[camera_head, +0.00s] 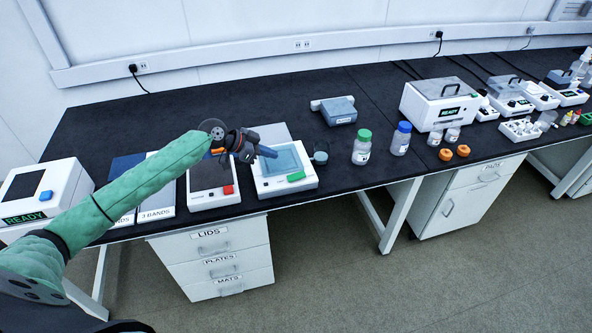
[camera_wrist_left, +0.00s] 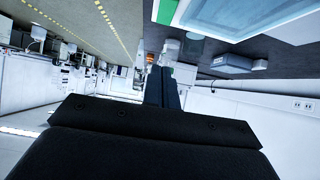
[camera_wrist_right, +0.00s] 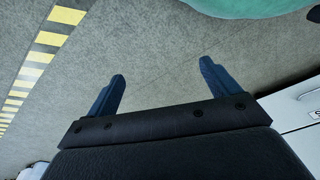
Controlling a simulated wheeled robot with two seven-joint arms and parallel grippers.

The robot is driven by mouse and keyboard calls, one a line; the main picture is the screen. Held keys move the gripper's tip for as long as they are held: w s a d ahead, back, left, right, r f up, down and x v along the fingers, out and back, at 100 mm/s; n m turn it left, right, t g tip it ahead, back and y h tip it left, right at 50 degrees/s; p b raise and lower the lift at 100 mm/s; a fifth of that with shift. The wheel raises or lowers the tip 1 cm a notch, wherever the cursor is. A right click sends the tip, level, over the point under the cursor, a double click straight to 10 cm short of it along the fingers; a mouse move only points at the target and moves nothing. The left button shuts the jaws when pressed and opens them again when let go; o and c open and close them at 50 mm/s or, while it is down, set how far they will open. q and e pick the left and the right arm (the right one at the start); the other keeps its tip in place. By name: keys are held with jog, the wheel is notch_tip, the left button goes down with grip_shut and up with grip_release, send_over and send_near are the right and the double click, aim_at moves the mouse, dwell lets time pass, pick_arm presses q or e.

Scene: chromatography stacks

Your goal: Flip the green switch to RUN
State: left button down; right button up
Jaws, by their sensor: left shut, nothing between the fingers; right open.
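The green switch (camera_head: 296,177) sits on the front right of a white device (camera_head: 262,185) with a pale blue-green window. In the left wrist view the green switch (camera_wrist_left: 166,10) shows at the top edge, beside the window. My left gripper (camera_head: 268,152) is shut and empty. It is above the white device, over its window, behind and left of the switch, apart from it. The shut fingers also show in the left wrist view (camera_wrist_left: 162,88). My right gripper (camera_wrist_right: 163,82) is open and empty above the floor, out of the head view. Any RUN label is too small to read.
A white device with a dark top and red switch (camera_head: 228,190) stands to the left. A small dark round item (camera_head: 320,158), a green-capped bottle (camera_head: 362,148) and a blue-capped bottle (camera_head: 401,138) stand to the right. A grey-blue box (camera_head: 338,111) lies behind. The bench front edge is close.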

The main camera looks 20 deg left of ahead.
pick_arm(q)
jog(key=p, duration=0.4)
send_over(296, 175)
jog(key=s+a, duration=0.2)
notch_tip(296, 175, down, 4)
jog(key=shift+w+a+r, duration=0.1)
jog(key=shift+w, duration=0.05)
jog(key=shift+p+x, duration=0.55)
jog(key=shift+x, duration=0.65)
jog(key=f, duration=0.1)
jog(key=f+p, duration=0.2)
jog(key=shift+w+d+f, duration=0.2)
jog(key=shift+d+f, duration=0.05)
jog(key=shift+d, duration=0.05)
jog(key=shift+f, duration=0.5)
pick_arm(e)
jog(key=s+d+f, duration=0.5)
jog(key=s+f, duration=0.3)
jog(key=s, duration=0.2)
jog(key=shift+f, duration=0.25)
jog(key=shift+s+d, duration=0.1)
